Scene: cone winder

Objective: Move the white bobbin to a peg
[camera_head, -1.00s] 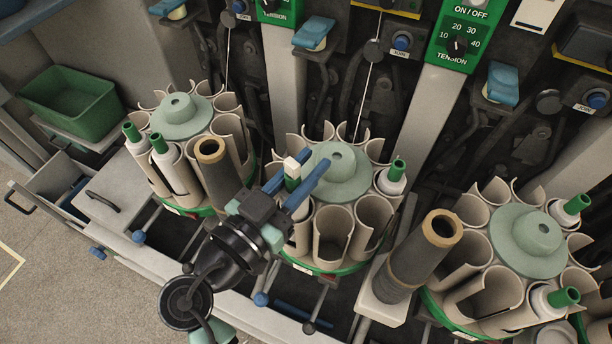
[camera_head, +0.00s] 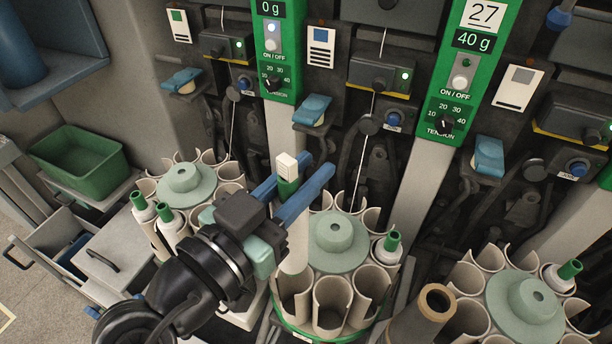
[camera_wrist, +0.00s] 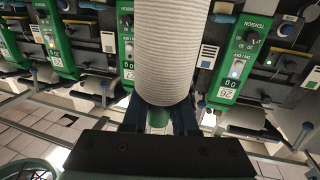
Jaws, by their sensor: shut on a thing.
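My gripper (camera_head: 290,192) is shut on the white bobbin (camera_head: 297,246), its blue fingers gripping near the bobbin's green end. The bobbin is upright over the left side of the middle round magazine (camera_head: 335,240); whether its lower end is clear of the pockets is hidden. A small white block shows just above the green end. In the wrist view, the bobbin's ribbed white body (camera_wrist: 167,55) fills the middle, with its green end (camera_wrist: 158,118) between my fingers (camera_wrist: 157,122). I cannot make out a peg clearly.
More round magazines stand at left (camera_head: 182,180) and right (camera_head: 526,310), some pockets holding green-ended bobbins. A brown tube (camera_head: 437,302) stands between the middle and right ones. Winder panels and levers are close behind. A green bin (camera_head: 78,165) is at far left.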

